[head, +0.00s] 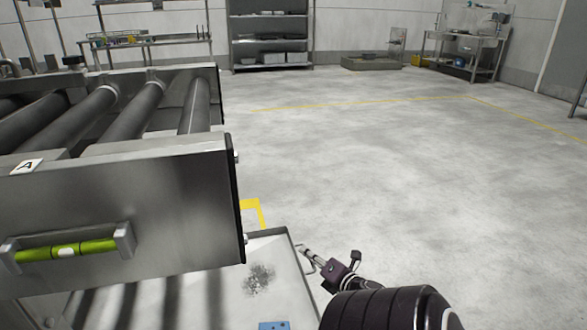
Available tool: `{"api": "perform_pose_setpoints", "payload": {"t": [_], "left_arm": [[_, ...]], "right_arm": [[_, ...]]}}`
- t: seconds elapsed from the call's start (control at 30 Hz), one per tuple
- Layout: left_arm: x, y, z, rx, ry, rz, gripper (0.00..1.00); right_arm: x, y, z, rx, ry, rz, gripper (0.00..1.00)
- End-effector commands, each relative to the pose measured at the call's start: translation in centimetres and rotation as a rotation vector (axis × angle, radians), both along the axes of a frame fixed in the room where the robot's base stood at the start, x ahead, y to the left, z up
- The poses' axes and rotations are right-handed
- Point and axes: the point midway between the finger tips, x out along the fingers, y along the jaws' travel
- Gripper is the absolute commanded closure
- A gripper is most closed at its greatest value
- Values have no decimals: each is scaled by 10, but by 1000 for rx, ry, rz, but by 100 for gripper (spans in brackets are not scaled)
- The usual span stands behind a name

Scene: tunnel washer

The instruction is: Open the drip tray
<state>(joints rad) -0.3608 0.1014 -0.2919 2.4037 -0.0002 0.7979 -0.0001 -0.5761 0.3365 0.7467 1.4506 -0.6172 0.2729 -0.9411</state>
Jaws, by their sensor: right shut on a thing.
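The drip tray (285,288) is a shallow pale metal tray low in the head view, below the steel side panel of the roller unit. Part of it shows to the right of the panel, and the panel hides some of the rest. A dark speckled patch lies on its floor. My right gripper (310,258) is at the tray's right edge, shut on what looks like its handle, which is small and partly covered by the fingers. My left gripper is not in the view.
The roller unit (120,205) with dark rollers, an "A" label and a green level (68,250) fills the left. A blue piece (273,325) shows at the bottom edge. Open grey floor lies to the right. Shelving (270,42) and a bench (468,48) stand far back.

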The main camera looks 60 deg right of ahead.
Motion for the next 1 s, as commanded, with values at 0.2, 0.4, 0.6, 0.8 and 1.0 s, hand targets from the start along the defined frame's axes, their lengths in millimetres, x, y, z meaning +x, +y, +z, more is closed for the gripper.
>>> {"api": "perform_pose_setpoints", "payload": {"t": [0.2, 0.4, 0.6, 0.8, 1.0], "left_arm": [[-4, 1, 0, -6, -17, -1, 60], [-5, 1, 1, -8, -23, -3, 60], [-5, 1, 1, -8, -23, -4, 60], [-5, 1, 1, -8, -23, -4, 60], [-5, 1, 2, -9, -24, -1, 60]], "right_arm": [[-10, -9, -1, 1, 2, -6, 100], [-11, -10, 0, 0, 1, -6, 100], [-10, -10, 0, 0, 2, -5, 89], [-9, -9, 0, 0, 1, -3, 84], [-13, -6, 0, 0, 1, -2, 84]]}}
